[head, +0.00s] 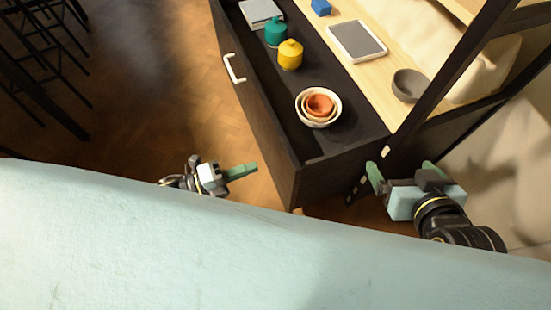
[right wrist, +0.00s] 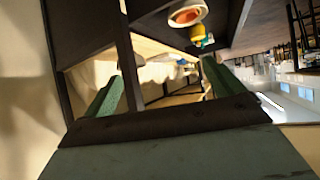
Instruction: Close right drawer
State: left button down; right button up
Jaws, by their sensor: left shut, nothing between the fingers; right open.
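The dark drawer (head: 262,120) stands pulled out from a unit with a pale wood top, and its white handle (head: 234,68) is on the left-facing front panel. Inside are a teal jar (head: 276,33), a yellow jar (head: 290,56) and nested bowls (head: 319,106). My left gripper (head: 243,171) is shut and empty, over the floor left of the drawer's near corner, apart from it. My right gripper (head: 402,171) is open and empty, near the unit's dark frame at the drawer's near right end. In the right wrist view its open fingers (right wrist: 160,75) also show.
A grey box (head: 261,13) lies at the drawer's far end. Dark frame bars (head: 460,65) rise at right. Wood floor (head: 150,90) left of the drawer is clear; dark stools stand farther left.

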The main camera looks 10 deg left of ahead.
aim_at(287, 155)
pick_arm(q)
jog(key=b+x, duration=0.1)
jog(key=x, duration=0.6)
jog(key=shift+b, duration=0.3)
jog(key=shift+w+d, duration=0.25)
jog(key=shift+d, duration=0.15)
pick_arm(e)
jog(key=w+a+r+t+y, duration=0.2)
jog(key=w+r+t, duration=0.1)
jog(key=r+t, duration=0.2)
jog(key=shift+w+a+r, duration=0.15)
jog(key=shift+a+r, duration=0.1)
jog(key=shift+r, duration=1.15)
